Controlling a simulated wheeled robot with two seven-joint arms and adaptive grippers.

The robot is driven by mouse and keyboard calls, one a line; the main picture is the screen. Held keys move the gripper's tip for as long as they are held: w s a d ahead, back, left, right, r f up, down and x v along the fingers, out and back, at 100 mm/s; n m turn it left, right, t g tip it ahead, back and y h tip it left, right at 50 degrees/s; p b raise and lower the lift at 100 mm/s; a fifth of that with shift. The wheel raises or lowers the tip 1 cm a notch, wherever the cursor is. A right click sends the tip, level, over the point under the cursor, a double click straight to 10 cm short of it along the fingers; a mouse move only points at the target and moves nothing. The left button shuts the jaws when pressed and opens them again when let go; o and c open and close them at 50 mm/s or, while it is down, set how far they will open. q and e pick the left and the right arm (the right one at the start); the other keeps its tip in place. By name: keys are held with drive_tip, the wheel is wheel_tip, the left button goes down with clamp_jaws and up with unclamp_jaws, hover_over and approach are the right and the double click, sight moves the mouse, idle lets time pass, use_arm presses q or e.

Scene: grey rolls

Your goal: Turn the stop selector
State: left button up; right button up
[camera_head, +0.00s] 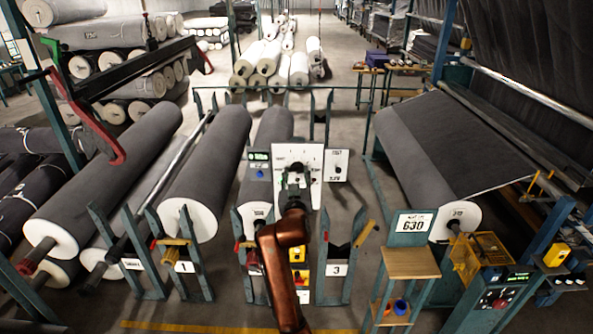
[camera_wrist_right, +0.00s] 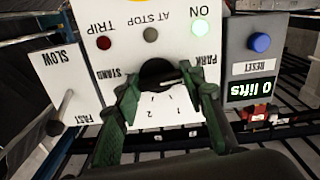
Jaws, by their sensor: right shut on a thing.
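The white selector panel (camera_head: 312,155) stands upright at the middle of the head view. In the right wrist view the panel (camera_wrist_right: 80,12) appears upside down, with the words STAND and PARK beside a dark round selector knob (camera_wrist_right: 158,70). My right gripper (camera_head: 296,170), with green fingers, is at the panel; in the right wrist view the gripper (camera_wrist_right: 162,92) has one finger on each side of the knob and is shut on it. The fingers hide part of the dial and the knob's pointing direction is unclear. My left gripper is not in view.
The green ON lamp (camera_wrist_right: 198,27) is lit; the red TRIP lamp (camera_wrist_right: 104,43) looks dark. A SLOW/FAST lever box (camera_wrist_right: 66,100) and a blue RESET button (camera_wrist_right: 259,42) flank the panel.

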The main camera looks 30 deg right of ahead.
drive_tip(key=shift+n, duration=0.4)
drive_tip(key=o, duration=1.2)
drive_tip(key=shift+c, duration=0.2)
drive_tip(key=shift+s+a, duration=0.1)
drive_tip(key=v, duration=1.1)
drive_tip(key=shift+s+a, duration=0.25)
drive_tip(key=shift+s, duration=0.1)
drive_tip(key=shift+f, duration=0.1)
